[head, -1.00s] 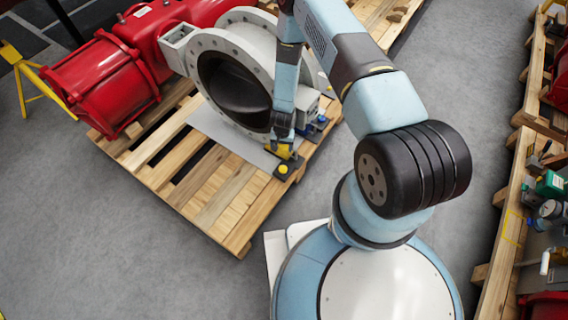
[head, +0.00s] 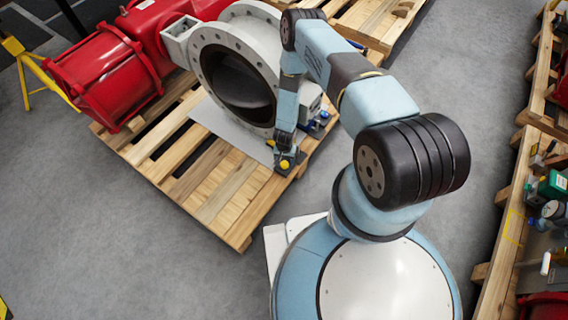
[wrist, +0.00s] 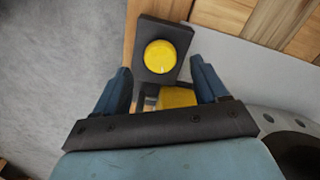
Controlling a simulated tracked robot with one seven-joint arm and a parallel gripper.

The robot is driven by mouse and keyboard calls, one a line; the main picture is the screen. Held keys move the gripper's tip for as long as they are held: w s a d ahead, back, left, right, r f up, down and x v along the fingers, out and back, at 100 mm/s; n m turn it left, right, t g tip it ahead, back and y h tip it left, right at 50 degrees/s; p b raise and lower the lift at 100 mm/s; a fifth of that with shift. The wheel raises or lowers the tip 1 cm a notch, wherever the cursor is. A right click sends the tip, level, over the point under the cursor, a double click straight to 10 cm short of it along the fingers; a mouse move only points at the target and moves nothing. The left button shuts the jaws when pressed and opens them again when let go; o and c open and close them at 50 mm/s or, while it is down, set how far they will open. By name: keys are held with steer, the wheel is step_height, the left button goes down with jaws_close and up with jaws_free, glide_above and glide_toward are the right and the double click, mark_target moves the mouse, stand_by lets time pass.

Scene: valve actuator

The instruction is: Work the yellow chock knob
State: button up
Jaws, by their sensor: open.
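A round yellow knob (wrist: 160,57) sits on top of a dark square block (wrist: 181,35) in the wrist view. The knob also shows in the head view (head: 284,165), at the near right edge of the pallet. My gripper (wrist: 162,82) is open, with one blue finger on each side. The knob lies just beyond the fingertips, apart from them, roughly centred between them. A second yellow part (wrist: 178,97) shows between the fingers, mostly hidden by my gripper's dark bar. In the head view my gripper (head: 287,156) is right behind the knob.
A large grey flanged valve (head: 236,75) stands on the wooden pallet (head: 232,205), joined to a red actuator (head: 105,80). Blue-topped small fittings (head: 319,121) sit right of my gripper. Another pallet with tools (head: 510,230) is at the right.

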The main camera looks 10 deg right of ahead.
mark_target(285, 164)
steer(key=shift+f, duration=2.05)
steer(key=shift+c, duration=0.3)
steer(key=c, duration=1)
